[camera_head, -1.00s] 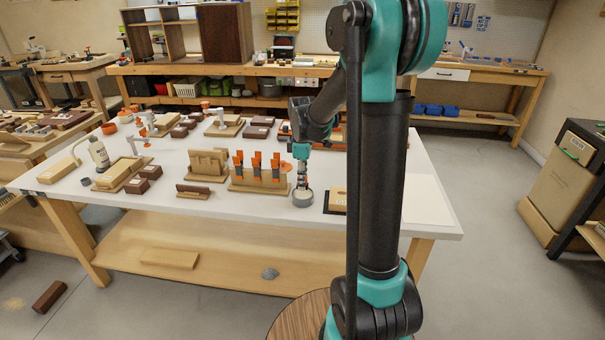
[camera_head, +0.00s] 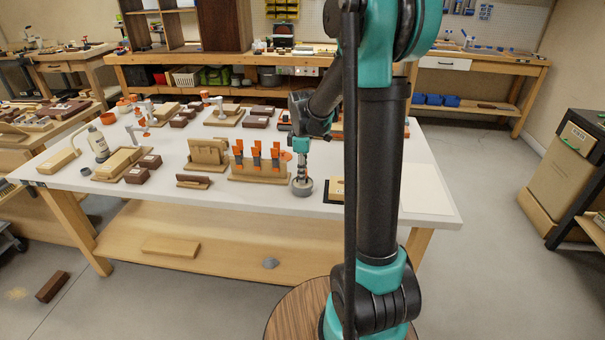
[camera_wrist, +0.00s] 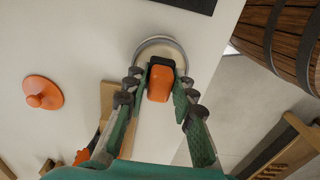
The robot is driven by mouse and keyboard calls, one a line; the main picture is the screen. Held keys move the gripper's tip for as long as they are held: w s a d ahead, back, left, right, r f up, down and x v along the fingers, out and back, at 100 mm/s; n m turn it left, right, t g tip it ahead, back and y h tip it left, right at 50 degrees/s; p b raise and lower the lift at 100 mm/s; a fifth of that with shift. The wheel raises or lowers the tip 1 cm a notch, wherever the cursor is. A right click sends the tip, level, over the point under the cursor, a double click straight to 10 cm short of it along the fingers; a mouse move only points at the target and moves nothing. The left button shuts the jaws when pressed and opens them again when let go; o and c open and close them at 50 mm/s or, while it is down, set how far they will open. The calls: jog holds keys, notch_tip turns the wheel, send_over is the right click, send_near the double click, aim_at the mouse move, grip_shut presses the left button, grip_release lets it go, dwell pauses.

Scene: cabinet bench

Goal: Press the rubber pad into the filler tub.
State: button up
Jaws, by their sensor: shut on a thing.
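The filler tub (camera_head: 301,190) is a small round grey tub at the front edge of the white bench. In the wrist view its rim (camera_wrist: 160,39) curves around pale filler ahead of my fingertips. My gripper (camera_head: 301,172) points down over the tub. In the wrist view my gripper (camera_wrist: 160,86) has its two fingers on either side of an orange block with a black end, which I take to be the rubber pad (camera_wrist: 159,83). The black end lies over the filler. I cannot tell whether it touches the filler; its underside is hidden.
A dark mat with a pale block (camera_head: 337,188) lies right of the tub. A wooden rack with orange-handled tools (camera_head: 258,170) stands close on the left. An orange knobbed disc (camera_wrist: 42,93) lies left in the wrist view.

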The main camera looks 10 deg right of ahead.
jog(key=shift+f, duration=0.6)
dwell(1.4)
jog(key=shift+r, duration=3.55)
